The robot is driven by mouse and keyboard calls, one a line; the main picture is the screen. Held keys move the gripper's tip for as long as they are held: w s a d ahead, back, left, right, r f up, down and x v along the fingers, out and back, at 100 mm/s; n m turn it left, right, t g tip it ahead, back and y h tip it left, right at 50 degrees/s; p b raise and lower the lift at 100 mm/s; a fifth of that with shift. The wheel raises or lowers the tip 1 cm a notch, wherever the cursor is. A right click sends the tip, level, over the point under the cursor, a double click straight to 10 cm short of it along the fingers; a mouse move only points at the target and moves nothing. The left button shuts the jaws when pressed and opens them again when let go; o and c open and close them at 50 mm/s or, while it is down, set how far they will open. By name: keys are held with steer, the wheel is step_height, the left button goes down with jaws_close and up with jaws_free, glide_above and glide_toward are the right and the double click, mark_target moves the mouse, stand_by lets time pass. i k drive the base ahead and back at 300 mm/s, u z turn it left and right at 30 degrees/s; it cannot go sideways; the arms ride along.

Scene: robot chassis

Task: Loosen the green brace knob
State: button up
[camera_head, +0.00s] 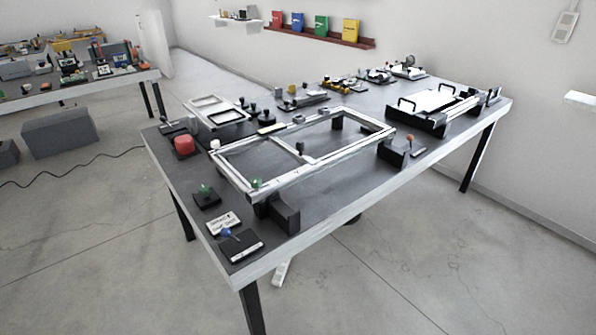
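Two green knobs show in the head view. One green knob (257,183) sits on the near corner of a white rectangular frame (325,163) held above the dark table. The other green knob (205,189) stands on a small black block (207,200) left of that corner, near the table's left edge. I cannot tell from their looks which one is the brace knob, nor how tight either is. My gripper is not in view.
The table (330,198) also holds a red button (184,145), a white label card (223,223) and a blue knob (227,232) on a black plate. A black clamp block (281,212) stands under the frame's near corner. Concrete floor (110,250) is open at the left.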

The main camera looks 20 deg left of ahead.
mark_target(256, 183)
steer(key=z, duration=0.35)
steer(key=k, duration=1)
steer(key=u, duration=0.6)
steer(key=i, duration=1.5)
steer(key=z, duration=0.05)
